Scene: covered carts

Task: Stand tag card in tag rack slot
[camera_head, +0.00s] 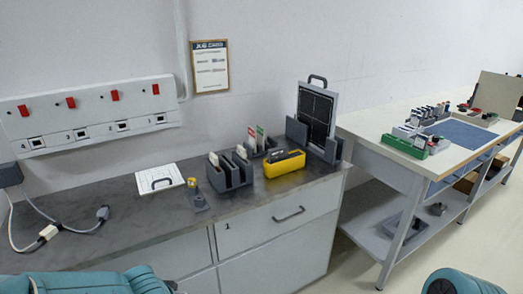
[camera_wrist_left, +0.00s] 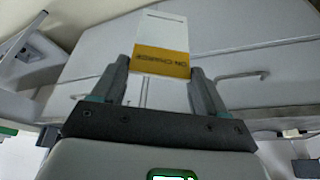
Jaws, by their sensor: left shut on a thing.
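A white tag card (camera_wrist_left: 163,33) with a yellow band reading "ON CHARGE", upside down in the picture, is in the left wrist view. My left gripper (camera_wrist_left: 160,68) is shut on the banded end of the card, which sticks out beyond the fingertips. Neither gripper's fingers show in the head view. A dark grey slotted rack (camera_head: 234,176) stands on the counter with a pale card at its left side. Behind it, a smaller grey holder (camera_head: 258,151) has white, red and green upright cards. I cannot tell which of these is the tag rack.
A yellow-and-black case (camera_head: 284,163) stands right of the slotted rack. A small yellow-topped item (camera_head: 197,195) and a white panel with a handle (camera_head: 160,178) are to its left. A black panel (camera_head: 316,110) stands in a grey holder behind.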

